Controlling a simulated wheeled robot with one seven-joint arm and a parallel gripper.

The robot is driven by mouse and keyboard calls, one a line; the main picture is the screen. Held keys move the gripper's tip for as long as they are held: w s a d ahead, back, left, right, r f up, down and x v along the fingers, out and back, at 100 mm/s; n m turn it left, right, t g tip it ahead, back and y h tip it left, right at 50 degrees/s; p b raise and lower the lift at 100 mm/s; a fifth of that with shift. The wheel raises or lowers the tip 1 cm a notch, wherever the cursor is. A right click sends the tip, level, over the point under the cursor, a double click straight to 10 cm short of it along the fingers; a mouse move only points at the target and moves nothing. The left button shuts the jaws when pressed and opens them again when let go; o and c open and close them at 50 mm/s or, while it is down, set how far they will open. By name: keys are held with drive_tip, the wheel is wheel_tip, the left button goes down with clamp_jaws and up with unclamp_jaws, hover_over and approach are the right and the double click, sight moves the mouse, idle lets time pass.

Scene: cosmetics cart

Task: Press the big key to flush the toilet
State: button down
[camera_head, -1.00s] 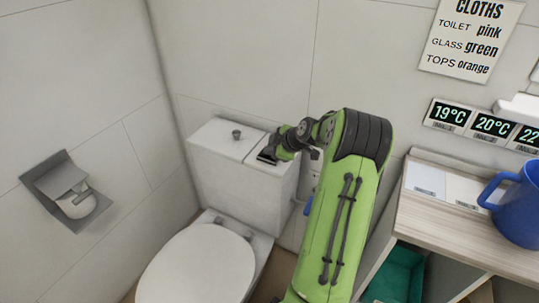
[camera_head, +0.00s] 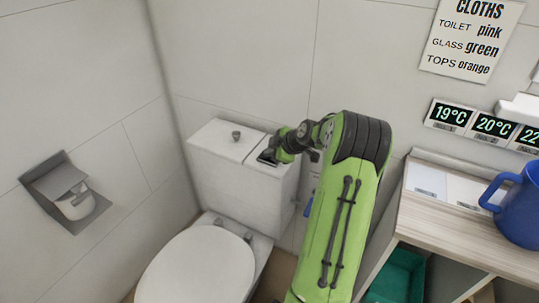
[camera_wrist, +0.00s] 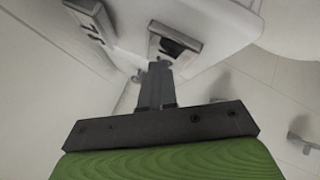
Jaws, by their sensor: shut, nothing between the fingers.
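The white toilet (camera_head: 198,265) stands against the wall with its lid down. My gripper (camera_head: 267,157) is at the right part of the tank top, fingers together and empty, pointing down at a small plate there. In the wrist view a square metal-framed plate with a dark inset (camera_wrist: 176,44) lies just beyond the fingertips (camera_wrist: 158,66). I cannot tell whether the fingers touch it, or make out separate keys on it.
A paper holder (camera_head: 68,192) is on the left wall. A wooden-topped shelf (camera_head: 450,235) with a blue mug (camera_head: 518,212) stands at the right, with a green bin (camera_head: 400,275) beneath. Temperature displays (camera_head: 490,125) and a cloths sign (camera_head: 470,38) hang above. The space above the toilet lid is clear.

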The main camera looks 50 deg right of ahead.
drive_tip(key=shift+r+p, duration=0.6)
drive_tip(key=shift+r, duration=0.6)
wheel_tip(320, 180, up, 5)
drive_tip(key=p, duration=0.3)
